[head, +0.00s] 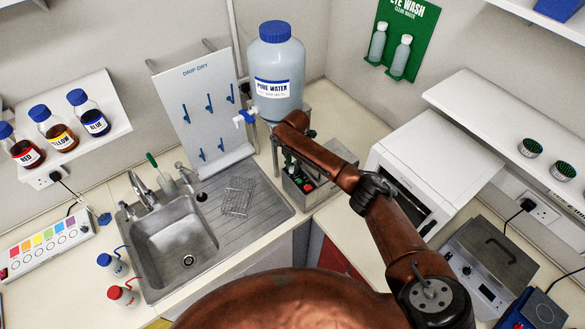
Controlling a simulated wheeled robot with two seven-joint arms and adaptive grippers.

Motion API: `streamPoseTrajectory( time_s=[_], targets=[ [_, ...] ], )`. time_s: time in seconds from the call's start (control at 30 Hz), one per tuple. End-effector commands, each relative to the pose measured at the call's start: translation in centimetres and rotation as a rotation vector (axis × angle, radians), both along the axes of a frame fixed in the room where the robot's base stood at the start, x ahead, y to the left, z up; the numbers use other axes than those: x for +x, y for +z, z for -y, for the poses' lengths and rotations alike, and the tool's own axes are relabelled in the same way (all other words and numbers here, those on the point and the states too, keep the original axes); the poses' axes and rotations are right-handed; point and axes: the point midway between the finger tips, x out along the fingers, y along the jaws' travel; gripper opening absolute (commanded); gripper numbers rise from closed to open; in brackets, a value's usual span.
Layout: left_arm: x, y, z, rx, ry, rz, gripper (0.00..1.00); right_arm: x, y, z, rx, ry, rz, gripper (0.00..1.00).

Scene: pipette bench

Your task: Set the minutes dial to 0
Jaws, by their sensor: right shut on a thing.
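My right arm reaches in from the lower right, and its gripper (287,165) points down at the left side of a small steel device (322,190) on the counter. The device's dark front panel has small red and green parts. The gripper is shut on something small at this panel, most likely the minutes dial. The dial itself is hidden by the fingers and too small to make out, so its setting cannot be read. My left gripper is not in view.
A pure water jug (277,75) with a tap stands behind the gripper. The drip-dry board (180,75) and steel sink (185,250) are to its left. A steel hotplate-like unit (490,265) is farther right.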

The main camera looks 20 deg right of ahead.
Motion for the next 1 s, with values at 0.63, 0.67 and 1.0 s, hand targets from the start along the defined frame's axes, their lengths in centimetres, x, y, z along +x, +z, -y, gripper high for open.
streamPoseTrajectory(
  time_s=[0.63,0.67,1.0],
  targets=[
    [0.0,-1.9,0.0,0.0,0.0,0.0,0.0,0.1,0.1,0.1,-0.001,0.392,0.004,0.0],
    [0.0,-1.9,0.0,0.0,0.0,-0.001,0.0,0.1,0.1,0.1,-0.001,0.399,0.004,0.0],
    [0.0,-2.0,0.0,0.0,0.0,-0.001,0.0,0.1,0.2,0.1,0.0,0.425,0.004,0.0]
  ],
)
